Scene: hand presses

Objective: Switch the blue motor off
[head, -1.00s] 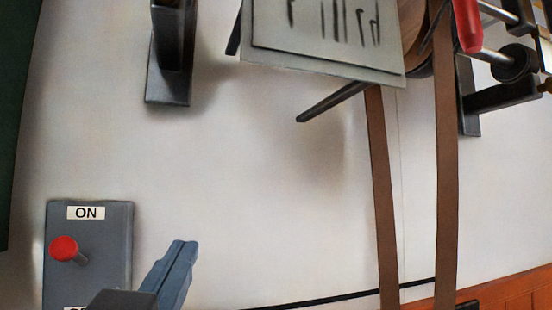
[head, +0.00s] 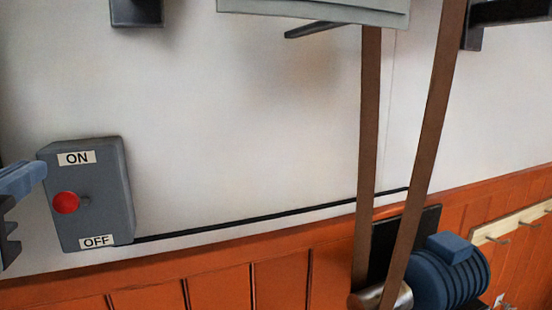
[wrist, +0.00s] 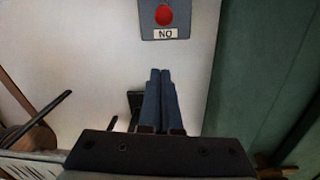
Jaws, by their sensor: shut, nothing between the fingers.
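A grey switch box (head: 114,200) is on the white wall at the left of the head view, with an ON label (head: 77,158) at its top and an OFF label (head: 96,241) at its bottom. A red knob (head: 66,203) sticks out between the labels; its exact tilt is unclear. My gripper (head: 42,168) is at the left edge, left of the knob and apart from it. The wrist view shows its blue fingers (wrist: 160,72) shut and empty, with the red knob (wrist: 164,15) beyond their tips. The blue motor (head: 445,280) is at the lower right.
A black cable (head: 250,217) runs along the wall from the box towards the motor. Brown belts (head: 368,150) run up from the motor's pulley (head: 385,298). Orange panelling (head: 220,285) lines the lower wall. A green surface (wrist: 255,70) stands beside the box in the wrist view.

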